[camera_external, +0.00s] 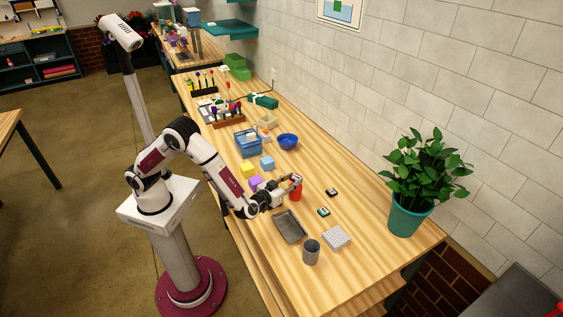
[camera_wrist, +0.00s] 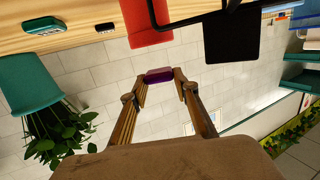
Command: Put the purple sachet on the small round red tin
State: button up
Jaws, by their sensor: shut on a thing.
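My gripper (camera_wrist: 160,92) is shut on a small purple sachet (camera_wrist: 159,75), held between the fingertips. The wrist view is upside down, with the table at its top. The round red tin (camera_wrist: 150,22) stands upright on the table, and in that view a strip of wall shows between it and the sachet. In the external view my gripper (camera_external: 291,182) is at the top of the red tin (camera_external: 296,195). The held sachet cannot be made out clearly there.
A grey tray (camera_external: 289,227), grey cup (camera_external: 311,252), white gridded block (camera_external: 336,237) and two small dark cases (camera_external: 332,192) (camera_external: 323,211) are near. A potted plant (camera_external: 408,215) stands right.

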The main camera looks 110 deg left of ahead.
jog(key=shift+f, duration=1.7)
jog(key=shift+f, duration=0.2)
jog(key=o, duration=0.5)
jog(key=shift+r, duration=0.15)
jog(key=shift+d, duration=0.15)
jog(key=v, duration=1.1)
jog(key=shift+s+d, duration=0.2)
jog(key=shift+d, duration=0.15)
jog(key=shift+r, duration=0.1)
jog(key=shift+w, duration=0.1)
